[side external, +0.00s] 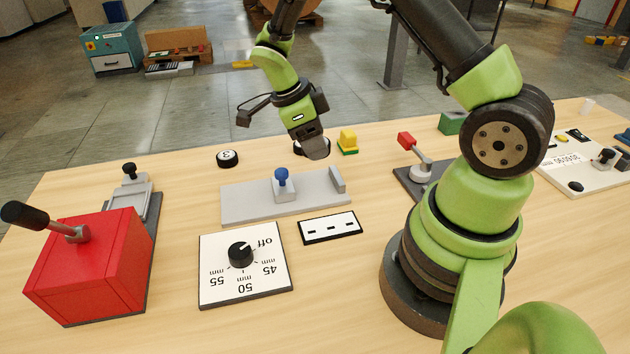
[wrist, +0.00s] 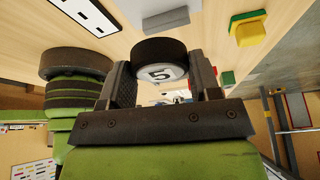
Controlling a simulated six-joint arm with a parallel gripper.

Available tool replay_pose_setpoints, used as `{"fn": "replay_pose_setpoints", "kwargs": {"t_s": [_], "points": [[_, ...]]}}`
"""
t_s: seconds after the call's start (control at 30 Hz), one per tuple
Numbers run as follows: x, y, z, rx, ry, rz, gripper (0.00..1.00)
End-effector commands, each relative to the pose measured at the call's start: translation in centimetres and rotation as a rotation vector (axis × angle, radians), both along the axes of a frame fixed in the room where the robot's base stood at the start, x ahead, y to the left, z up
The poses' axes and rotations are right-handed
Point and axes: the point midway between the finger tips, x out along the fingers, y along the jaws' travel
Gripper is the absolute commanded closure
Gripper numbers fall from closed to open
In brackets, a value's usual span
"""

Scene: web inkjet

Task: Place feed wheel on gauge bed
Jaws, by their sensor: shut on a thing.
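The feed wheel (wrist: 158,50), a black wheel with a white face marked 5, sits between the two fingers of my gripper (wrist: 165,80) in the wrist view. My gripper is shut on it. In the side view my gripper (side external: 313,148) is behind the gauge bed, and only a dark edge of the wheel (side external: 298,148) shows beside the fingers. I cannot tell its height above the table. The gauge bed (side external: 240,206) is a long grey plate with a blue-knobbed slider (side external: 282,182) and an upright stop (side external: 336,180) at its right end.
Another black wheel (side external: 227,158), marked 3, lies left of my gripper. A yellow-and-green block (side external: 347,143) stands close on the right.

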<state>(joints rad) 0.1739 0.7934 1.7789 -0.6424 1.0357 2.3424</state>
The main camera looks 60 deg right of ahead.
Motion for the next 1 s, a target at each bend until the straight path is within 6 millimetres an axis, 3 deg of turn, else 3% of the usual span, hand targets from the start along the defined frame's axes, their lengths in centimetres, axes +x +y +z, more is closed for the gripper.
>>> {"fn": "replay_pose_setpoints", "kwargs": {"t_s": [0.1, 0.53, 0.97, 1.0], "points": [[-0.1, 0.0, -2.4, 0.002, 0.006, -0.001, 0.74], [0.0, 0.0, -8.0, 0.001, 0.001, 0.004, 0.74], [0.0, 0.0, -8.7, 0.001, 0.000, 0.004, 0.74], [0.0, 0.0, -8.6, 0.002, -0.001, 0.004, 0.34]]}}
